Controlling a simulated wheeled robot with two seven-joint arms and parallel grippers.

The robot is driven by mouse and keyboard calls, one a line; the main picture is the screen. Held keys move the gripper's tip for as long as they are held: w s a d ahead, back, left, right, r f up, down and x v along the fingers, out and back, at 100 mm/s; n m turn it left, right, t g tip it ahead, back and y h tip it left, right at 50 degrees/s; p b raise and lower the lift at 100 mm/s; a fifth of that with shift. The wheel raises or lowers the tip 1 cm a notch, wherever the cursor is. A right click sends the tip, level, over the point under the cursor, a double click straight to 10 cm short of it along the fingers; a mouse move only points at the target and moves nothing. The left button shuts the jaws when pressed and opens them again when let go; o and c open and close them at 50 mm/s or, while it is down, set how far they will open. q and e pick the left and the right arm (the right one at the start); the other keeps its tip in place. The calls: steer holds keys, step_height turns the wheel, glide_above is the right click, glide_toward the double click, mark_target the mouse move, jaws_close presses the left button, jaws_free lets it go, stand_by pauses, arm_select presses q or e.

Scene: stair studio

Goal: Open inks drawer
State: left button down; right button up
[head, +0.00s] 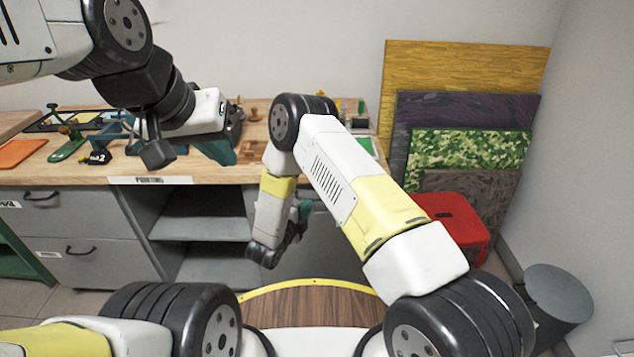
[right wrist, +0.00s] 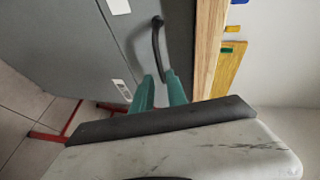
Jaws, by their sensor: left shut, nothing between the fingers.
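In the right wrist view, a grey drawer front (right wrist: 180,30) has a black bar handle (right wrist: 156,42) beside the wooden bench edge. My right gripper's teal fingers (right wrist: 160,76) are apart, with the handle's lower end showing between or just beyond their tips; contact cannot be told. In the head view my right gripper (head: 303,208) is low in front of the bench, its fingers partly hidden. My left gripper (head: 222,153) is shut and empty above the bench top. White labels (right wrist: 122,90) on the fronts are unreadable, so I cannot tell which drawer is inks.
The wooden bench (head: 215,173) carries tools and small pieces. Grey drawers with black handles (head: 81,251) are at the left, beside open shelves (head: 205,226). A red stool (head: 450,217), a grey bin (head: 556,292) and leaning boards (head: 470,150) stand at the right.

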mark_target(315, 199)
steer(key=x, duration=0.7)
steer(key=shift+w+d+f, duration=0.15)
steer(key=shift+w, duration=0.1)
jaws_close()
stand_by(1.1)
